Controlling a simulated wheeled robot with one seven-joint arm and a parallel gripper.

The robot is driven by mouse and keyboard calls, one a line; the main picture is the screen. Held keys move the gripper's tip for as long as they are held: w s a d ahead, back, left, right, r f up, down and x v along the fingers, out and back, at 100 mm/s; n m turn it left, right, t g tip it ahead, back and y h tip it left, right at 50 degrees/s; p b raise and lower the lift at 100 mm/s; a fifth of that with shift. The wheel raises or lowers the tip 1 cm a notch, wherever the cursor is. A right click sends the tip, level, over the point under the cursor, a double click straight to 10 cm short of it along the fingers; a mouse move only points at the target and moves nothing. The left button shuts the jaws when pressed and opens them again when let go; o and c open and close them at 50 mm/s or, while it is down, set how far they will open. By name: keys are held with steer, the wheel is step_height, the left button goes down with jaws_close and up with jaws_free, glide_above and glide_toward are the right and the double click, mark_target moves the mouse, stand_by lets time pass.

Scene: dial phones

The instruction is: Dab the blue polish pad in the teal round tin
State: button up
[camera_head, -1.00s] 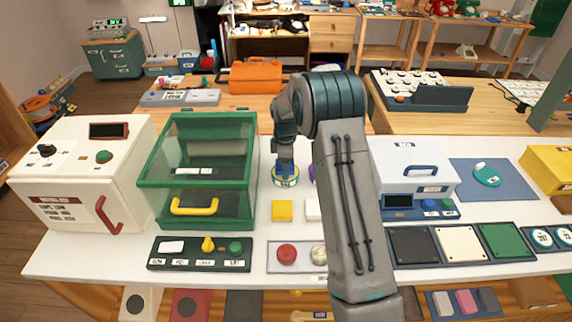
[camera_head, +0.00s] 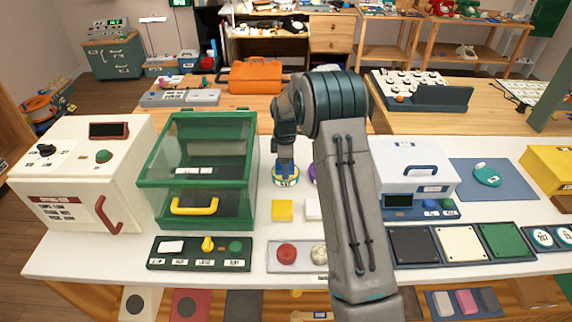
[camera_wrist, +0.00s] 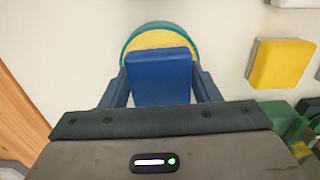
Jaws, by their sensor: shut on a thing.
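My gripper (camera_wrist: 160,90) points down and is shut on the blue polish pad (camera_wrist: 160,77), with one finger on each side of it. The teal round tin (camera_wrist: 127,48) has a teal rim and yellow contents, and lies directly beyond and below the pad in the wrist view. In the head view the tin (camera_head: 286,183) stands on the white table just right of the green-framed box, with my gripper (camera_head: 285,167) right over it. The pad hides part of the tin, and I cannot tell whether it touches the yellow surface.
A yellow block (camera_head: 282,210) sits just in front of the tin. The green-framed box (camera_head: 197,170) stands close on the left. My arm hides part of the table to the right, where a purple thing (camera_head: 312,172) partly shows.

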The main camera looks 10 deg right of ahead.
steer(key=shift+r+p, duration=2)
steer(key=shift+r, duration=1.5)
